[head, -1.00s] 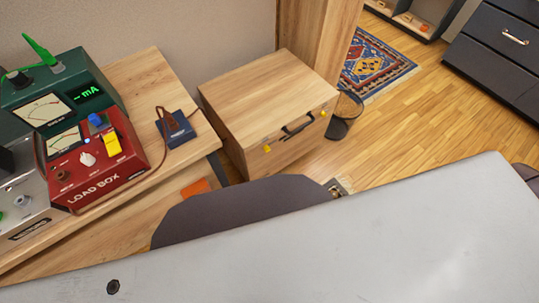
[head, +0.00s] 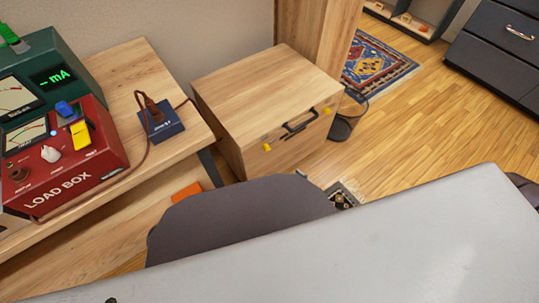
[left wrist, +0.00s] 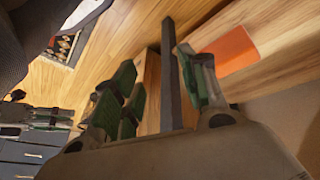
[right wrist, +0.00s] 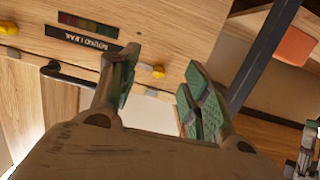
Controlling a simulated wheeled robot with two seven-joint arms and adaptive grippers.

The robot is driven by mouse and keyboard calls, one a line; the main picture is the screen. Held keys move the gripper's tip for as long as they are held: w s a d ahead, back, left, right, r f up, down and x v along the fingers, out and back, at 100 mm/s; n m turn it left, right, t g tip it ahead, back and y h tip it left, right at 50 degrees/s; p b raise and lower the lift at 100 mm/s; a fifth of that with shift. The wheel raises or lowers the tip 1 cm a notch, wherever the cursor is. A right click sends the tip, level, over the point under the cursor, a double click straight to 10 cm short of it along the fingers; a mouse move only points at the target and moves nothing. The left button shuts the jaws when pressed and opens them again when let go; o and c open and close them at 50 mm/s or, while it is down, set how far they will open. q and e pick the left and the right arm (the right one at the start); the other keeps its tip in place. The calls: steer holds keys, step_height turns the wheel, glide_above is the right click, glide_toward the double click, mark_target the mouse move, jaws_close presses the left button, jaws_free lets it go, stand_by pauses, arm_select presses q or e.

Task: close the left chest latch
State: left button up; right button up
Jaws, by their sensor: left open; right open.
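The wooden chest (head: 262,85) stands on the floor with its lid down. Its left latch (head: 266,147) is a small yellow piece at the left of the front; the right latch (head: 327,111) is a similar yellow piece. A dark handle (head: 300,124) sits between them. Whether the left latch is fastened is too small to tell. My left gripper (left wrist: 165,85) is open and empty. Neither gripper shows in the head view.
A wooden bench (head: 125,75) with a red load box (head: 60,155) and a blue box (head: 162,125) stands left of the chest. Its dark leg (left wrist: 172,80) shows beyond my left fingers. Open floor (head: 420,130) lies further right.

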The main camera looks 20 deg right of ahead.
mark_target(267, 148)
arm_select(q)
steer(key=shift+w+d+r+h+b, duration=0.1)
steer(key=shift+d+r+h+b, duration=0.1)
steer(key=shift+r+b, duration=0.6)
steer(key=shift+w+d+r+h+b, duration=0.15)
steer(key=shift+r+b, duration=0.25)
steer(key=shift+r, duration=0.75)
arm_select(e)
steer(key=shift+t+y, duration=0.6)
steer(key=shift+t, duration=0.3)
steer(key=shift+w+a+r, duration=0.15)
steer(key=shift+a+r, duration=0.1)
steer(key=shift+r, duration=0.35)
steer(key=shift+w+a+r, duration=0.15)
steer(key=shift+a+r, duration=0.15)
steer(key=shift+r, duration=0.3)
steer(key=shift+w+a+r, duration=0.15)
steer(key=shift+a+r, duration=0.1)
steer(key=shift+r, duration=0.35)
arm_select(q)
steer(key=shift+s, duration=0.1)
steer(key=shift+f, duration=0.1)
arm_select(e)
steer(key=shift+w, duration=0.1)
